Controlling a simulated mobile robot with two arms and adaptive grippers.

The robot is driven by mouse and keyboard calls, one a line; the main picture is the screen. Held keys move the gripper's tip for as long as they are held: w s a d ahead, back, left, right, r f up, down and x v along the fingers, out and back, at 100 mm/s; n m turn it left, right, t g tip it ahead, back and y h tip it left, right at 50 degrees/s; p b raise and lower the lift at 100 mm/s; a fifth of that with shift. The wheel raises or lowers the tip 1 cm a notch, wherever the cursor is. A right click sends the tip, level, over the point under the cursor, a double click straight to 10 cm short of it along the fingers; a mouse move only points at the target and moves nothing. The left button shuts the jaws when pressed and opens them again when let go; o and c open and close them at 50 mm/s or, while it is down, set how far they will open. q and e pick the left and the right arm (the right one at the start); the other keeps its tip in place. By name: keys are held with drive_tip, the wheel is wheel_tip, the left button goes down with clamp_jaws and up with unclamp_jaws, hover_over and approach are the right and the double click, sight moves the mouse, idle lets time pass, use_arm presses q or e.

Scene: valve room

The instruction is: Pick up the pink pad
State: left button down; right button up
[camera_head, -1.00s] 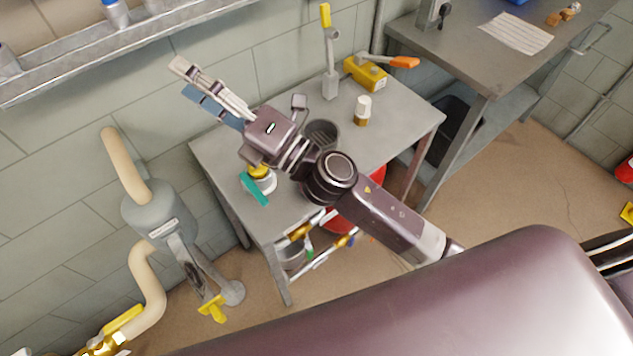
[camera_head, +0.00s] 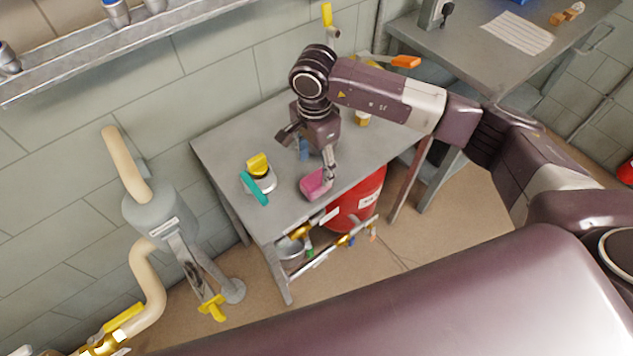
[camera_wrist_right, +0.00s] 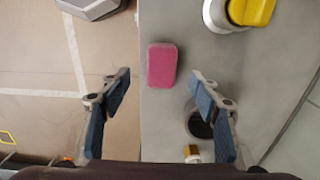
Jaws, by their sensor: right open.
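The pink pad (camera_head: 316,184) lies on the grey table (camera_head: 222,148) near its front edge. In the right wrist view the pad (camera_wrist_right: 162,66) lies close to the table edge, ahead of the fingers and between their lines. My right gripper (camera_head: 317,166) points down over the table, just behind and above the pad, and partly hides it in the head view. In the right wrist view the gripper (camera_wrist_right: 158,92) is open with blue finger pads and nothing between them. My left gripper is not in view.
A yellow-topped round item (camera_head: 259,172) and a teal-handled tool (camera_head: 254,188) stand left of the pad. A dark cup (camera_wrist_right: 199,124) and a small bottle (camera_head: 362,117) are on the table. A red bucket (camera_head: 358,203) is below the front edge.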

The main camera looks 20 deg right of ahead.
sight(316, 178)
drive_tip(key=f+p, duration=0.1)
drive_tip(key=f, duration=0.2)
drive_tip(key=f+p, duration=0.2)
drive_tip(key=f, duration=0.1)
drive_tip(key=shift+w+d+f, duration=0.15)
drive_tip(key=shift+d, duration=0.05)
drive_tip(key=shift+f, duration=0.6)
drive_tip(key=c, duration=1.1)
drive_tip(key=shift+o, duration=0.2)
drive_tip(key=shift+r, duration=0.15)
drive_tip(key=shift+w+r, duration=0.1)
drive_tip(key=shift+r, duration=0.5)
wheel_tip(316, 178, up, 19)
drive_tip(key=b, duration=0.5)
drive_tip(key=shift+f, duration=0.2)
